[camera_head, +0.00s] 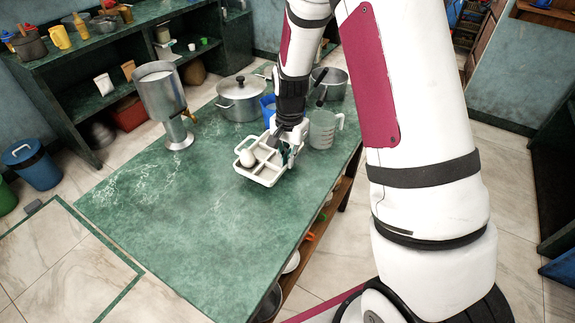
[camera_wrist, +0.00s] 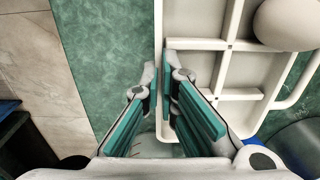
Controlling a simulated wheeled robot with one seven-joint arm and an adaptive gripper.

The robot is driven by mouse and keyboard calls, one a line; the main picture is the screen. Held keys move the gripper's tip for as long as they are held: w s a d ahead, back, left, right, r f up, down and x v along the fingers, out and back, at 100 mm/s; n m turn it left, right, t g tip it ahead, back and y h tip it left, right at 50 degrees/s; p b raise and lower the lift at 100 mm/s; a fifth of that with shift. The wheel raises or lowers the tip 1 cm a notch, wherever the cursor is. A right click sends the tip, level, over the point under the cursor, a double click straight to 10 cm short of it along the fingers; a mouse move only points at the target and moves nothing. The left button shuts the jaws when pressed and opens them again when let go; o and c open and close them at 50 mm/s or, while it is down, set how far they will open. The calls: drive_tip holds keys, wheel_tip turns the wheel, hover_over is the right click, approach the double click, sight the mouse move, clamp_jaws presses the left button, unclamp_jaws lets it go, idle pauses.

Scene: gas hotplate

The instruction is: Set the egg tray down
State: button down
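The white egg tray (camera_head: 264,174), with its divided compartments and side handles, is over the green counter near its right-hand edge. In the wrist view the tray (camera_wrist: 207,70) fills the upper right. One pale egg (camera_head: 247,158) sits in a compartment; it also shows in the wrist view (camera_wrist: 287,22). My gripper (camera_head: 285,152) is at the tray's right side. In the wrist view its teal-padded fingers (camera_wrist: 161,80) stand on either side of the tray's wall, close together on it. I cannot tell whether the tray's underside touches the counter.
A clear measuring jug (camera_head: 323,130) stands just right of my gripper. A blue container (camera_head: 267,108), a lidded pot (camera_head: 240,99) and another pot (camera_head: 333,84) stand behind. A metal dispenser (camera_head: 162,95) is at the left. The front of the counter (camera_head: 190,225) is clear.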

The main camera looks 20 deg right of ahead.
drive_tip(key=shift+w+d+f, duration=0.1)
drive_tip(key=shift+w+d, duration=0.05)
drive_tip(key=shift+w, duration=0.35)
drive_tip(key=shift+f, duration=1.65)
drive_tip(key=shift+f, duration=0.1)
drive_tip(key=c, duration=1.8)
unclamp_jaws()
